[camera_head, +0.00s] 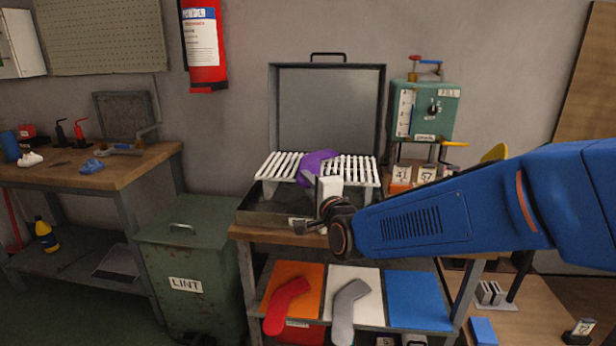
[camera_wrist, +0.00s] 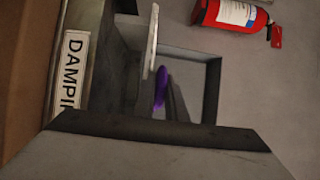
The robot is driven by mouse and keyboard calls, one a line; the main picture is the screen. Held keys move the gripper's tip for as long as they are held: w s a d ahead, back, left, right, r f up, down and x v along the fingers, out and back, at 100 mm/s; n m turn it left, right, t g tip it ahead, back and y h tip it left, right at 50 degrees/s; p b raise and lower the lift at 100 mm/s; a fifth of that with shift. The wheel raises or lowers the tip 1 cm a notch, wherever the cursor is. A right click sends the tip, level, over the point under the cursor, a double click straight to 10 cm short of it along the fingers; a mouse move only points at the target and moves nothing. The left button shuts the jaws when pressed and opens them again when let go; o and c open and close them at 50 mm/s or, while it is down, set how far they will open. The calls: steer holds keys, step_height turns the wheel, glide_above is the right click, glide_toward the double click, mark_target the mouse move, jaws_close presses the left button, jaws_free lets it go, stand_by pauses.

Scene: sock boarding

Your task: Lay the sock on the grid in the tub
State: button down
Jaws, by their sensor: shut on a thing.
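The purple sock (camera_head: 318,162) is over the middle of the white slatted grid (camera_head: 279,166) in the head view. It bulges up, and one end hangs toward the front; I cannot tell how much of it touches the slats. My gripper (camera_head: 326,184) is shut on the sock at the grid's front edge, its fingertips mostly hidden. The grid sits in the dark tub (camera_head: 262,211), whose lid (camera_head: 330,100) stands open behind. In the wrist view only a sliver of the purple sock (camera_wrist: 161,88) shows, beside the pale grid edge (camera_wrist: 152,42).
A green lint bin (camera_head: 187,260) is at the left. Below, a red sock (camera_head: 286,303) and a grey sock (camera_head: 349,309) lie on coloured panels. A fire extinguisher (camera_head: 205,45) hangs on the wall.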

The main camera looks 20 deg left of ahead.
steer(key=shift+f, duration=0.1)
steer(key=c, duration=1.4)
jaws_free()
steer(key=shift+o, duration=0.2)
steer(key=shift+f, duration=0.6)
steer(key=shift+s+d, duration=0.1)
steer(key=shift+v, duration=3.95)
